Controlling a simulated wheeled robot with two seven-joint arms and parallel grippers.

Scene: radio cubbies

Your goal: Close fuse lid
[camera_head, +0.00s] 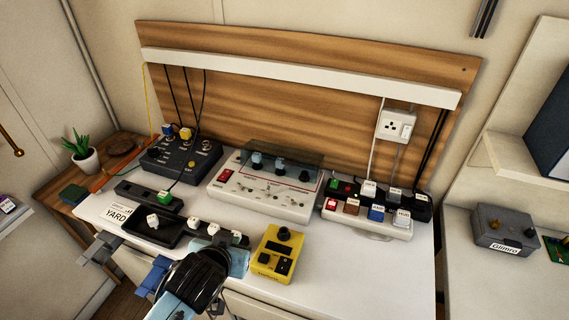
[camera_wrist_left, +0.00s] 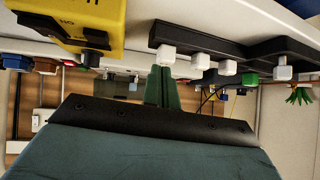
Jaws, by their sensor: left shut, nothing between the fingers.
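The smoked see-through lid (camera_head: 300,155) stands raised at the back of the white console (camera_head: 222,190) in the middle of the table, seemingly the fuse lid. Knobs show through it. In the left wrist view, a dim translucent panel (camera_wrist_left: 118,88) behind the fingers looks like this lid. My left gripper (camera_head: 241,256) is at the table's front edge, between the yellow box and the black strip, apart from the lid. Its fingers (camera_wrist_left: 162,88) are shut and empty.
The yellow box (camera_head: 268,262) stands close right of my left gripper. The black strip with white knobs (camera_head: 178,234) lies to its left. A block of coloured switches (camera_head: 350,212) is at right, and a dark box (camera_head: 172,160) with cables behind left.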

